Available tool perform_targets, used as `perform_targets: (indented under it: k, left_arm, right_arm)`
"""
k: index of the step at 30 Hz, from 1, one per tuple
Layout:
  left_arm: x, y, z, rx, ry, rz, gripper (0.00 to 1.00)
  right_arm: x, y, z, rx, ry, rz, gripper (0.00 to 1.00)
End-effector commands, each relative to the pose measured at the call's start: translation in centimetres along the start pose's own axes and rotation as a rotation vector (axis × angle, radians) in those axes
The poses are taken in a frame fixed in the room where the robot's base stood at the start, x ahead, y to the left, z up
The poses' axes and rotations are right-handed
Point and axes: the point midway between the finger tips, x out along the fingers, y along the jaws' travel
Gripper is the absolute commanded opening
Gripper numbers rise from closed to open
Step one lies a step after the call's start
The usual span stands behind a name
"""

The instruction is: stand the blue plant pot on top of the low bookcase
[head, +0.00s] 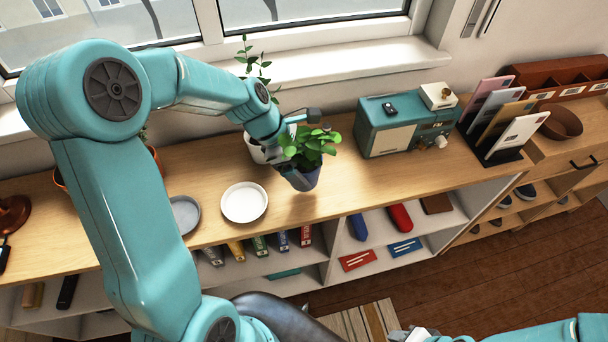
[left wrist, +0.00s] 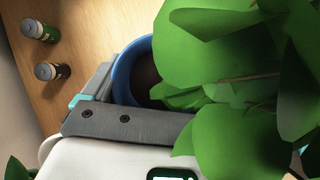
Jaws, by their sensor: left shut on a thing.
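The blue plant pot (head: 307,180) with a leafy green plant is over the wooden top of the low bookcase (head: 350,190), roughly upright. A shadow lies on the wood just below it; I cannot tell whether its base touches. My left gripper (head: 292,172) is shut on the pot at its left side, and leaves hide part of the grip. In the left wrist view the pot's blue rim (left wrist: 124,72) is against the grey finger, and leaves cover the right half. My right arm comes in at the bottom right; its gripper (head: 412,334) is mostly cut off.
A white dish (head: 244,202) and a grey dish (head: 185,214) stand left of the pot. Behind it is a white pot (head: 256,150) with a tall plant. A teal radio (head: 405,125) and a letter rack (head: 500,130) stand to the right. Bare wood lies between pot and radio.

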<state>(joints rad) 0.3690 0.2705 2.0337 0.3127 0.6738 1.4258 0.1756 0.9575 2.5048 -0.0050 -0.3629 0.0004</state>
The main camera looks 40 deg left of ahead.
Motion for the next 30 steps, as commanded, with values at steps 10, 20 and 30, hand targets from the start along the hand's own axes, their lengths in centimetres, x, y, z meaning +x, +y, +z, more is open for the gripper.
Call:
perform_targets:
  k: [10, 20, 30]
  left_arm:
    - [3.5, -0.1, -1.8, 0.000, 0.000, -0.002, 0.41]
    - [3.9, -0.1, -2.0, 0.000, 0.000, -0.001, 0.41]
    - [3.3, -0.1, -1.7, 0.001, 0.000, -0.001, 1.00]
  right_arm:
    - [0.4, 0.1, 0.0, 0.001, 0.000, 0.000, 0.43]
    - [0.7, 0.3, 0.0, 0.001, 0.000, 0.000, 0.43]
    - [0.2, 0.1, 0.0, 0.000, 0.000, 0.000, 0.43]
